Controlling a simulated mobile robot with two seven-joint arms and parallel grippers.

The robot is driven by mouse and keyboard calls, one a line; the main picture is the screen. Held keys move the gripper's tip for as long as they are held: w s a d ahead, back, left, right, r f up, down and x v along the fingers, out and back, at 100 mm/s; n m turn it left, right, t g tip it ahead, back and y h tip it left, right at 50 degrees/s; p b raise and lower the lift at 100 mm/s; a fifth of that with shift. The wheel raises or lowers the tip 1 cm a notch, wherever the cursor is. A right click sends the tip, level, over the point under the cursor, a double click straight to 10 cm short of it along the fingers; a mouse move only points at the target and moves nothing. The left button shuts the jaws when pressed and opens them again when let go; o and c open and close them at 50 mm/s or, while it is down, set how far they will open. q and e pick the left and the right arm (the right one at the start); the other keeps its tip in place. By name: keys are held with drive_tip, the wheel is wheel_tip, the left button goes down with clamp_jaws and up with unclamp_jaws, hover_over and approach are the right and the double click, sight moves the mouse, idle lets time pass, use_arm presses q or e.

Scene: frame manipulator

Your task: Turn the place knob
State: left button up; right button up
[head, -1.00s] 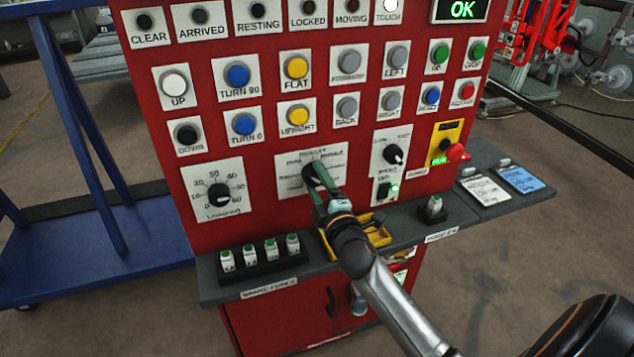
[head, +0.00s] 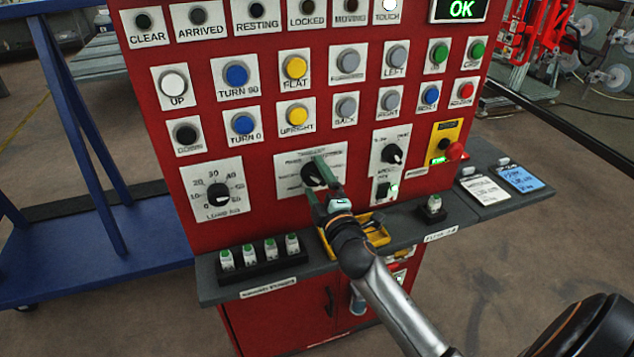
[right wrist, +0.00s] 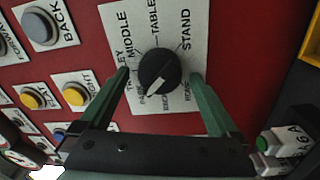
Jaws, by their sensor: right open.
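The place knob (head: 310,174) is a round black knob on a white label plate on the red panel. In the right wrist view the knob (right wrist: 160,70) shows whole, with a white pointer mark aimed down and left. Words such as MIDDLE, TABLE and STAND ring it. My right gripper (head: 318,172) is open at the knob. In the right wrist view its green fingers (right wrist: 160,78) stand one on each side of the knob, with a visible gap on both sides. The head view has part of the plate hidden behind the fingers. My left gripper is not in view.
A dial (head: 219,195) sits left of the place plate, and a smaller black knob (head: 391,154) sits to its right. Rows of push buttons lie above. A grey shelf (head: 215,290) juts out below, with several green-topped blocks and a yellow tray (head: 376,232).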

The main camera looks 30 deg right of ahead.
drive_tip(key=shift+s, duration=0.1)
drive_tip(key=b+v, duration=0.1)
drive_tip(key=v, duration=1.1)
drive_tip(key=shift+s, duration=0.2)
drive_tip(key=s+a+f+m+g+y+p, duration=0.2)
drive_tip(key=s+a+f, duration=0.5)
drive_tip(key=f, duration=0.5)
drive_tip(key=s+a+f+m+g+y+p, duration=0.2)
drive_tip(key=s+a+f+m+g+y, duration=0.2)
drive_tip(key=s+a+f+m+g, duration=0.3)
wheel_tip(320, 180, down, 6)
drive_tip(key=shift+s+r+m+y, duration=0.15)
drive_tip(key=shift+s+m+y, duration=0.3)
drive_tip(key=shift+m, duration=0.45)
